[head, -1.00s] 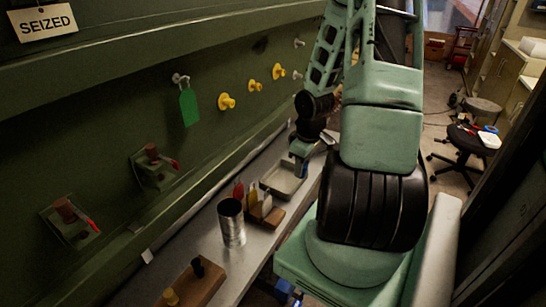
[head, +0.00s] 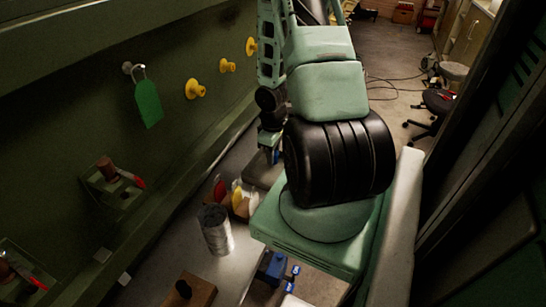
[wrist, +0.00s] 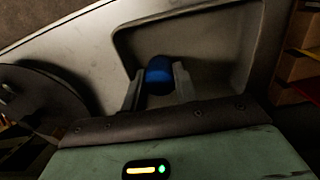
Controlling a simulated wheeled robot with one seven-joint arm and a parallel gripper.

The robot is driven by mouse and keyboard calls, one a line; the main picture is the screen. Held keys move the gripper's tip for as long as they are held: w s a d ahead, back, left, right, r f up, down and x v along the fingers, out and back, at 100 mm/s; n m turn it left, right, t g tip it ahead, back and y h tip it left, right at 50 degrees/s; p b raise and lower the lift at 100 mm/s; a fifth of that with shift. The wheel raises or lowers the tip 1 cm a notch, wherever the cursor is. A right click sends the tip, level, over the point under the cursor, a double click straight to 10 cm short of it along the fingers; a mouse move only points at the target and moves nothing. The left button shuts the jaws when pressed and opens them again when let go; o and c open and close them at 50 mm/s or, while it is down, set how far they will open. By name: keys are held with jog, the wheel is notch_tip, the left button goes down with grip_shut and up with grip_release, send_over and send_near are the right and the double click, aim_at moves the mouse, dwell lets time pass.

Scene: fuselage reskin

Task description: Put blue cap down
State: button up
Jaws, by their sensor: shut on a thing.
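My gripper (wrist: 158,84) is shut on the blue cap (wrist: 158,70), which sits between the two fingers in the wrist view. The cap is over a grey tray (wrist: 122,42) with a raised rim; I cannot tell whether it touches the tray floor. In the head view my arm hides most of the gripper. A small blue patch (head: 272,155) shows at its end, above the grey tray (head: 262,177), which is partly hidden by my arm.
A metal cup (head: 215,230) and a wooden block with coloured tags (head: 238,203) stand on the narrow shelf, near the tray. A brown block (head: 190,290) lies closer. The green wall carries yellow plugs (head: 195,89), a green tag (head: 148,102) and red-tagged fittings (head: 112,178).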

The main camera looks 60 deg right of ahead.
jog(key=shift+f, duration=0.75)
jog(key=o, duration=0.7)
notch_tip(320, 180, up, 12)
jog(key=shift+r+p, duration=0.1)
jog(key=shift+p, duration=0.6)
jog(key=shift+s, duration=0.15)
